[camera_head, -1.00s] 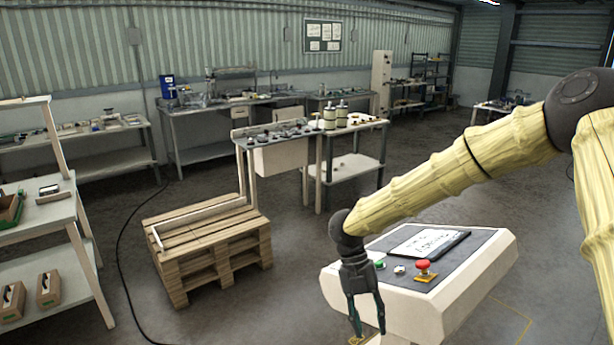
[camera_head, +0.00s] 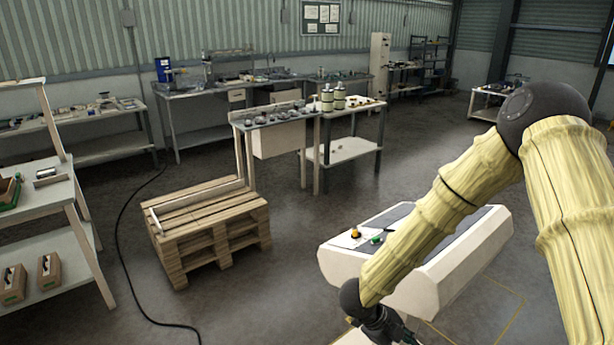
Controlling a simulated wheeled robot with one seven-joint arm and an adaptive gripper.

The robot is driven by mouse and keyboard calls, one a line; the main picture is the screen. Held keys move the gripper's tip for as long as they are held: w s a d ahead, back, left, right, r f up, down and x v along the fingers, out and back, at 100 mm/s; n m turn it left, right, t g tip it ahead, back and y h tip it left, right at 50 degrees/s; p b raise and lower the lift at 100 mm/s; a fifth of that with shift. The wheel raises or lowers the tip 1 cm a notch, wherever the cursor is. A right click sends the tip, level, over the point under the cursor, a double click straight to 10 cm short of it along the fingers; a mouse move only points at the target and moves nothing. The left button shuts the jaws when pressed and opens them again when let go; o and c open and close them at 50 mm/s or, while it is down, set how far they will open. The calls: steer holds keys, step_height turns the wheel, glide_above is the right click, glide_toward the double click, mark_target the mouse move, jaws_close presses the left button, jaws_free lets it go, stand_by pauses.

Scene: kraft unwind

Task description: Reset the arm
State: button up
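My arm, in a yellow ribbed cover, comes in from the right and slopes down to the left across the control console. My gripper (camera_head: 392,332) is dark and sits at the bottom edge of the picture, in front of the console's lower side. Its fingertips are cut off or too dark to make out, so I cannot tell whether it is open or shut. No held object shows. The white control console (camera_head: 468,262) has a dark top with a green button (camera_head: 377,239) and a small orange-yellow part (camera_head: 355,232) at its left. My arm hides much of its top.
A wooden pallet (camera_head: 205,215) stands left of the console, with a black cable (camera_head: 122,250) on the floor beyond. A white shelf rack (camera_head: 75,268) stands at the far left. Workbenches (camera_head: 205,133) line the back. Floor between pallet and console is clear.

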steer(key=s+d+f+n+t+y+b, duration=0.1)
steer(key=s+f+n+t, duration=0.1)
steer(key=s+f+n, duration=0.35)
steer(key=s+d+f+n+t+y+b, duration=0.1)
steer(key=s+f+n+t, duration=0.1)
steer(key=f+n, duration=0.6)
steer(key=s+a+f+n+g+y+b, duration=0.1)
steer(key=s+f+n, duration=0.2)
steer(key=s, duration=0.5)
steer(key=s+a+f+n+g+y+b, duration=0.1)
steer(key=s+f+n+y, duration=0.1)
steer(key=s+n, duration=0.4)
steer(key=s+a+f+n+g+y+b, duration=0.1)
steer(key=s+f+n, duration=0.3)
steer(key=s, duration=0.5)
steer(key=shift+s+a+f+n+g+y, duration=0.15)
steer(key=shift+s+f+n+g+y, duration=0.15)
steer(key=shift+s+f+n+y, duration=0.15)
steer(key=shift+w+r, duration=0.1)
